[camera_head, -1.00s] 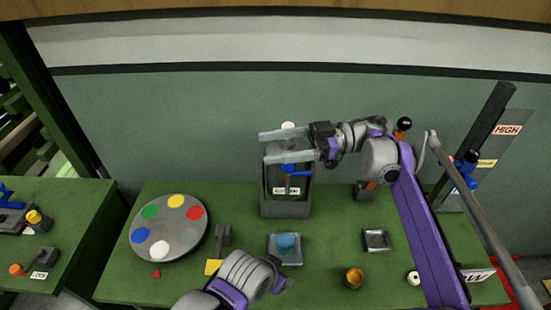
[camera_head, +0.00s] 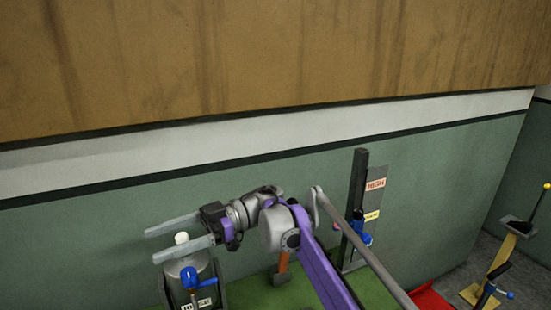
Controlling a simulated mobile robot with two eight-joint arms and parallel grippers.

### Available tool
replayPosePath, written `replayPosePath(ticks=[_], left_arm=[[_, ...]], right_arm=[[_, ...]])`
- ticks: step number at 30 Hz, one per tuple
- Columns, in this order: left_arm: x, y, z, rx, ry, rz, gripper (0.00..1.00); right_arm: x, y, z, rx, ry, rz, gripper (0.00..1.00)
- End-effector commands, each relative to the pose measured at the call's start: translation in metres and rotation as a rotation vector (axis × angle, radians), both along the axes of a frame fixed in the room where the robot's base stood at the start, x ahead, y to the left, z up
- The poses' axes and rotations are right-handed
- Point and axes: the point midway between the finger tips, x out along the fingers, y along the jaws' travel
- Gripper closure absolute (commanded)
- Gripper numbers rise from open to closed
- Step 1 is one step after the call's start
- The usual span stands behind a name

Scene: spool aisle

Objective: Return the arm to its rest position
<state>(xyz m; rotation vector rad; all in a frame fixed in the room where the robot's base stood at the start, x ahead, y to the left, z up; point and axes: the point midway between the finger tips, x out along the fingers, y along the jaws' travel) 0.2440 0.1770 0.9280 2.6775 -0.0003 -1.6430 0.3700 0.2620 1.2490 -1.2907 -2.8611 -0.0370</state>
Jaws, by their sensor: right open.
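My right gripper (camera_head: 179,239) is open, its two pale fingers apart and pointing left. It is above the grey canister with a blue tap (camera_head: 190,283), and the canister's white top knob (camera_head: 181,238) shows between the fingers in the picture. I cannot tell whether the fingers touch the knob. My right arm, grey and purple, comes up from the bottom and bends left. My left gripper is not in view.
A dark post with a label plate (camera_head: 375,195) and a blue clamp (camera_head: 360,228) stands right of my arm on the green table (camera_head: 262,298). An orange-handled tool (camera_head: 282,268) is behind the arm. Stands with levers (camera_head: 490,285) are at far right. The wall is behind.

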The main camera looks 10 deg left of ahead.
Motion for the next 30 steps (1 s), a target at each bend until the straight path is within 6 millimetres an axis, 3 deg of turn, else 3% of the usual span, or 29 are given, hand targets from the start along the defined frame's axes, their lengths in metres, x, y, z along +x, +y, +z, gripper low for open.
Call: replayPosePath(ticks=[5, 8, 11, 14, 18, 22, 26, 30], left_arm=[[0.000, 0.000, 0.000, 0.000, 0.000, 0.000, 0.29], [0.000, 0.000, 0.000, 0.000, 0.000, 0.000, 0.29], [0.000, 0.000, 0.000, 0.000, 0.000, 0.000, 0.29], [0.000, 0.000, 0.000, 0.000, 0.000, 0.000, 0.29], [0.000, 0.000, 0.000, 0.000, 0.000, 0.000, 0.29], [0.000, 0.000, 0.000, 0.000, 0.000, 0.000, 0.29], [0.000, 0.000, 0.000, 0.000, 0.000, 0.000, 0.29], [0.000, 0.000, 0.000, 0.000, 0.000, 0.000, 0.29]], right_arm=[[0.042, -0.006, 0.035, 0.163, -0.046, -0.338, 0.26], [0.085, -0.029, 0.060, 0.268, -0.087, -0.655, 0.26], [0.126, -0.071, 0.075, 0.318, -0.115, -0.985, 0.26], [0.158, -0.130, 0.072, 0.304, -0.128, -1.307, 0.26], [0.176, -0.228, 0.038, 0.174, -0.107, -1.716, 0.26], [0.162, -0.309, -0.018, -0.035, -0.041, -1.996, 0.26], [0.123, -0.373, -0.084, -0.290, 0.059, -2.173, 0.26], [0.061, -0.419, -0.160, -0.590, 0.198, -2.254, 0.26]])
